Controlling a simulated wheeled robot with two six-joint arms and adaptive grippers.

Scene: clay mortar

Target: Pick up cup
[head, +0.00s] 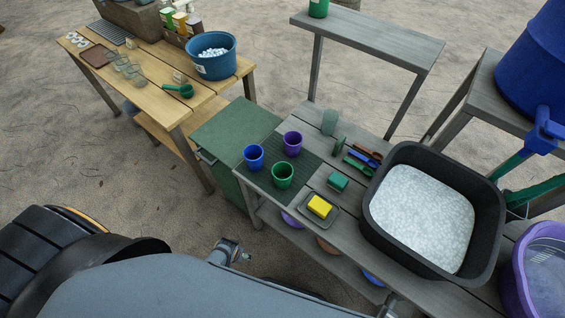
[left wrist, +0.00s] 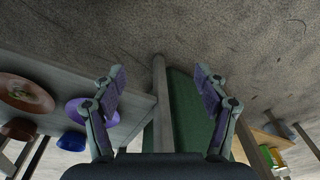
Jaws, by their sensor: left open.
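Three cups stand upright on a dark ribbed mat (head: 265,180) on the grey table: a blue cup (head: 254,157), a purple cup (head: 292,143) and a green cup (head: 283,175). My left gripper (head: 229,251) shows partly at the lower middle of the head view, below and in front of the table, apart from the cups. In the left wrist view its two fingers (left wrist: 162,88) are spread with nothing held between them. No cup shows in that view. My right gripper is not in view.
Bowls sit on the lower shelf, including a purple bowl (left wrist: 92,109). A table leg (left wrist: 160,105) and green cabinet (left wrist: 190,115) stand ahead of the left gripper.

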